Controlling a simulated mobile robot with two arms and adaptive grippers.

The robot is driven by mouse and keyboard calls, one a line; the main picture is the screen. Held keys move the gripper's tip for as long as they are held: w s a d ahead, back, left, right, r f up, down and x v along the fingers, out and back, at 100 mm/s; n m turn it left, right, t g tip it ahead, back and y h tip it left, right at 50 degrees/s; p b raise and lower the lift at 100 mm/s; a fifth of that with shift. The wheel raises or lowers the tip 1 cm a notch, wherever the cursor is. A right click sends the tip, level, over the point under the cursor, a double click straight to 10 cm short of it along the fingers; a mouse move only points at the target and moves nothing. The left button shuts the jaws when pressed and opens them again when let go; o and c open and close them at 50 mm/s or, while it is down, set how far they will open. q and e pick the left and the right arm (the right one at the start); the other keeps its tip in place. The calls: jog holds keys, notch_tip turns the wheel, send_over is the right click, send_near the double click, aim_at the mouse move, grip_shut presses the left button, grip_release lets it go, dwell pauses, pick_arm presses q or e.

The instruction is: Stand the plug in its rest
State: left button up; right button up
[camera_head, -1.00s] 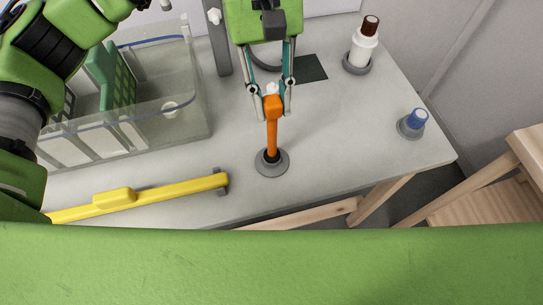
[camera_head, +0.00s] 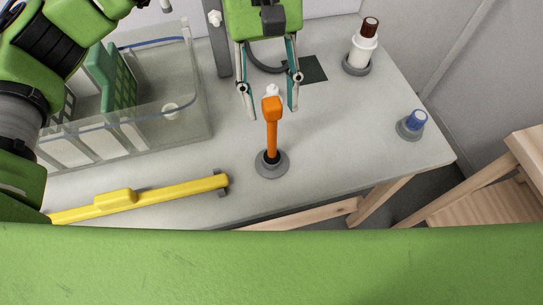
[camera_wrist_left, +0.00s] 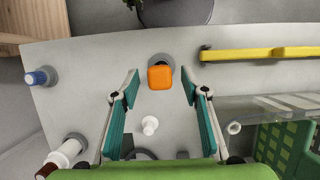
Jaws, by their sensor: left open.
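The orange plug (camera_head: 272,125) stands upright, with its dark lower end in a round grey rest (camera_head: 284,168) on the table. In the left wrist view the plug (camera_wrist_left: 160,77) shows from above as an orange square, with the rest (camera_wrist_left: 157,59) partly hidden behind it. My left gripper (camera_head: 272,111) is open, its fingers apart on either side of the plug's top with gaps showing. In the left wrist view the fingertips (camera_wrist_left: 160,71) also stand clear of the plug. My right gripper is not in view.
A yellow bar (camera_head: 150,192) lies at the front left. A clear bin (camera_head: 185,130) with green and white items stands at the left. A brown-capped white bottle (camera_head: 363,45) and a blue-topped piece (camera_head: 417,118) stand in grey holders at right.

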pick_arm(q)
jog(key=p+v, duration=0.3)
jog(key=v, duration=0.4)
jog(key=shift+p, duration=0.3)
dwell(0.8)
dwell(0.4)
jog(key=v, duration=1.2)
